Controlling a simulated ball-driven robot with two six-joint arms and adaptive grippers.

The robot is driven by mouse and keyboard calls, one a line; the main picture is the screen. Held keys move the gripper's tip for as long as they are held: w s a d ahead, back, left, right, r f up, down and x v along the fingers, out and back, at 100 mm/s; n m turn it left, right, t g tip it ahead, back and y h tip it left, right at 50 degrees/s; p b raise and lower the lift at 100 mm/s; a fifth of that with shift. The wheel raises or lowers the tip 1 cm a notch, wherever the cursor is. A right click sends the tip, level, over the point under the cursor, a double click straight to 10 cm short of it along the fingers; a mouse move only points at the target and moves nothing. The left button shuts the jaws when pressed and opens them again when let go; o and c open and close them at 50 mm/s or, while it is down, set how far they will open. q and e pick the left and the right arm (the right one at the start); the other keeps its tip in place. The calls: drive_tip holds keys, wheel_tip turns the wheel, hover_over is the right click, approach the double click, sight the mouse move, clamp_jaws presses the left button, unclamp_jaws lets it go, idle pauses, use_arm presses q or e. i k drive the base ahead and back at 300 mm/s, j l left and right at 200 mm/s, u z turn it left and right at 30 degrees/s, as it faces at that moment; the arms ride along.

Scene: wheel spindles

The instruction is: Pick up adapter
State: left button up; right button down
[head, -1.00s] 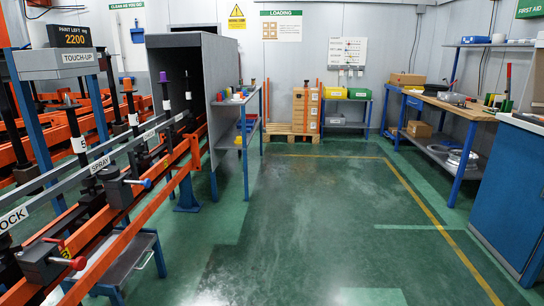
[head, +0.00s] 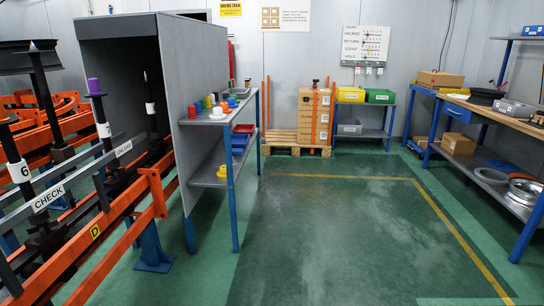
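A yellow piece (head: 222,172) stands on the middle shelf. I cannot tell which of these is the adapter. Neither of my grippers is in view.
The grey booth (head: 206,60) and orange rails (head: 100,225) fill the left. A pallet (head: 283,140) with cartons (head: 314,115) stands at the back. A workbench (head: 500,106) lines the right. The green floor (head: 330,220) in the middle is clear.

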sight(230, 101)
drive_tip(key=i, duration=2.6)
